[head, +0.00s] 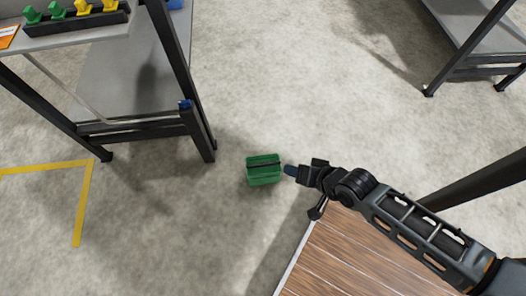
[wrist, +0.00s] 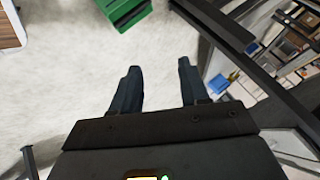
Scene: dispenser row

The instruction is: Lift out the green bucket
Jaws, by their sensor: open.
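The green bucket (head: 264,176) is a small green box with a dark bar across its top. In the head view it appears against the grey floor, just left of my gripper (head: 290,170). In the wrist view the bucket (wrist: 125,10) is cut off by the top edge, up and left of the fingers. My gripper (wrist: 158,75) is open, with nothing between its two dark blue fingers. In the head view the fingertips are close to the bucket's right side. I cannot tell whether they touch it or how their heights compare.
A wooden tabletop (head: 350,262) lies below my arm at the bottom right. A grey rack (head: 125,75) with dark legs stands left of the bucket, holding a black row (head: 75,22) of green and yellow pieces. Another table (head: 478,40) stands at top right. Open floor lies between.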

